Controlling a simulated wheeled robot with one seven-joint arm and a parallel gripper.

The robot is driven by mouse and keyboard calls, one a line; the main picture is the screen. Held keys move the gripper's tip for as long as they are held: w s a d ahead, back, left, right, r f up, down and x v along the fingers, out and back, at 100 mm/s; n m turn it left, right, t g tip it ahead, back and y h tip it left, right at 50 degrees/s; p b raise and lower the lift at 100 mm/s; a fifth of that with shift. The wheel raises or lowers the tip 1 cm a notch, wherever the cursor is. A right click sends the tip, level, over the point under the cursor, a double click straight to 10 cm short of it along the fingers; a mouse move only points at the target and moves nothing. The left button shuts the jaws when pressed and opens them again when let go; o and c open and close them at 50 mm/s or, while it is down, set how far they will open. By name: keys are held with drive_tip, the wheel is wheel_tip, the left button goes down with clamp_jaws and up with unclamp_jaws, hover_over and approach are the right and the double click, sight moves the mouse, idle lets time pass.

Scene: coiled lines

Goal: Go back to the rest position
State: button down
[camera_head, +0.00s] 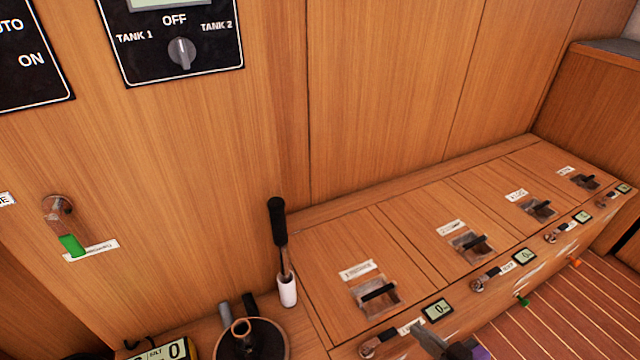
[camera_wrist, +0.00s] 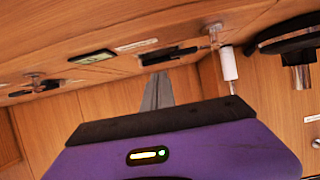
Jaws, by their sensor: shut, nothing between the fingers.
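My gripper (camera_head: 448,347) shows at the bottom edge of the head view, right of centre, in front of the wooden bench with the hatches. Only its grey tip and a bit of purple show there. In the wrist view my gripper (camera_wrist: 157,90) has its grey fingers together with nothing between them, above the dark and purple gripper body. The fingers point toward the bench front and appear apart from it. The rest of the arm is hidden in the head view.
A pump lever (camera_head: 279,235) with a black grip stands at the bench's left. Hatch latches (camera_head: 376,295), a small display (camera_head: 437,310) and a front latch (camera_head: 372,346) lie close to my gripper. A tank selector (camera_head: 182,53) is on the wall. Striped floor (camera_head: 560,310) is open at right.

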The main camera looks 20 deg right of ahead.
wheel_tip(320, 180, up, 6)
drive_tip(key=s+m+t+h, duration=0.2)
drive_tip(key=m+h, duration=0.1)
drive_tip(key=s+a+r+n+y, duration=0.1)
drive_tip(key=s+a+r, duration=0.4)
drive_tip(key=s+a, duration=0.3)
drive_tip(key=s+a+r+n+y, duration=0.2)
drive_tip(key=s+a+r, duration=0.35)
drive_tip(key=s, duration=0.35)
wheel_tip(320, 180, up, 26)
drive_tip(key=p, duration=2.7)
drive_tip(key=shift+a+f, duration=0.15)
drive_tip(key=shift+a, duration=0.2)
